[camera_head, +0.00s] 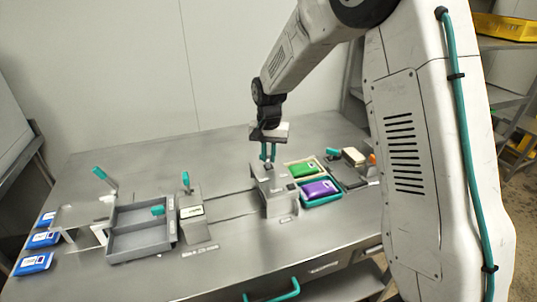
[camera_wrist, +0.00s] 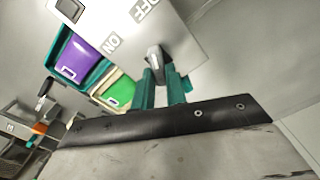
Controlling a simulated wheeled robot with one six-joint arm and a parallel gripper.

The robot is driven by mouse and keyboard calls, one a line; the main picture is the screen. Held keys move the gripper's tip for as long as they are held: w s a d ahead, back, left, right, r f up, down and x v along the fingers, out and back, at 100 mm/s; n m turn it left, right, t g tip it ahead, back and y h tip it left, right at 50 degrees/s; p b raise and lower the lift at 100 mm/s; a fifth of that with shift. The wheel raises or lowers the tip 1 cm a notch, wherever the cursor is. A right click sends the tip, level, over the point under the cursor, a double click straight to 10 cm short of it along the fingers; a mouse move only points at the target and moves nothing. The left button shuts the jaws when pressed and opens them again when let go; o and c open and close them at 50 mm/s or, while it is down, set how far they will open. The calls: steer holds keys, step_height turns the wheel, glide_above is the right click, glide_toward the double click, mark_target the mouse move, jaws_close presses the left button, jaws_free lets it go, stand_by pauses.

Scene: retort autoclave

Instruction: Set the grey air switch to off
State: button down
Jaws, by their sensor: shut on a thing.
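The grey air switch (camera_wrist: 155,57) is a small grey lever on a grey metal box (camera_head: 272,196), which stands near the middle of the table. In the wrist view the box's top (camera_wrist: 178,38) carries the words ON and OFF. The lever lies between the teal fingertips of my gripper (camera_wrist: 163,82), which is shut on it. In the head view my gripper (camera_head: 268,153) reaches down onto the box top. My fingers partly cover the lever, and I cannot tell which word it points to.
A green pouch (camera_head: 303,169) and a purple pouch (camera_head: 319,189) lie in trays just right of the box. Left are a box with a teal-tipped lever (camera_head: 194,225), a grey divided tray (camera_head: 140,240) and several blue-white packs (camera_head: 34,263). The table behind is clear.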

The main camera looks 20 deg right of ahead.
mark_target(269, 157)
stand_by(0.4)
steer(key=c, duration=1.4)
jaws_free()
steer(key=shift+c, duration=0.2)
steer(key=shift+r, duration=0.15)
step_height(269, 157, up, 8)
steer(key=shift+f, duration=0.2)
